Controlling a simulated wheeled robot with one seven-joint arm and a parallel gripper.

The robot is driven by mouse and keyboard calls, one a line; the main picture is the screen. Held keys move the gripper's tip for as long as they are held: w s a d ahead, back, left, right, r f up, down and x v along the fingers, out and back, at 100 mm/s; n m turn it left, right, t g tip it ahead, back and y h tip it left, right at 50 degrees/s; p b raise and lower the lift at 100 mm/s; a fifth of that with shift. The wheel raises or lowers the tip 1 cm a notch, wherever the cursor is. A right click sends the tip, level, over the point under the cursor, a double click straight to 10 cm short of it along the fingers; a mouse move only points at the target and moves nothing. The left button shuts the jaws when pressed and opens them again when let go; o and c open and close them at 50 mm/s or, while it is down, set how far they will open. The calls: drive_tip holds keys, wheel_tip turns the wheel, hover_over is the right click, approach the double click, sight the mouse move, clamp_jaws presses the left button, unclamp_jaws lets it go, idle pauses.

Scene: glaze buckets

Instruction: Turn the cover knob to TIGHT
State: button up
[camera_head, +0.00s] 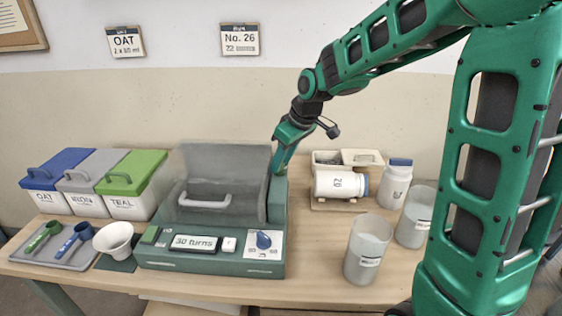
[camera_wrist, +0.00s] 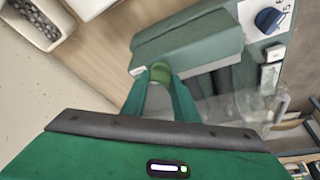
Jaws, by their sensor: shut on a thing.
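The machine (camera_head: 160,264) is a dark green box with a clear smoky cover (camera_head: 222,165) and a pale handle. My gripper (camera_head: 277,173) reaches down to the column at the machine's right side. In the wrist view, my fingers (camera_wrist: 160,84) are shut on a small green knob (camera_wrist: 160,71), which I take for the cover knob. It sits by the column's edge. In the head view my gripper hides it, and no TIGHT mark is readable, so its setting cannot be told. A separate blue dial (camera_head: 263,240) is on the front panel and also in the wrist view (camera_wrist: 269,20).
The front display (camera_head: 194,242) reads "30 turns". Lidded bins (camera_head: 125,205), a tray (camera_head: 72,262) with scoops and a white funnel (camera_head: 114,238) stand left. A cradle with a white jar (camera_head: 338,184), another jar (camera_head: 395,185) and two translucent cups (camera_head: 368,250) stand right.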

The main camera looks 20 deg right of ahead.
drive_tip(key=shift+w+r+m, duration=0.15)
drive_tip(key=shift+w+m, duration=0.05)
drive_tip(key=shift+m, duration=0.1)
drive_tip(key=o, duration=0.7)
drive_tip(key=shift+o, duration=0.4)
drive_tip(key=shift+s, duration=0.1)
drive_tip(key=v, duration=1)
drive_tip(key=shift+r, duration=0.25)
drive_tip(key=shift+s, duration=0.15)
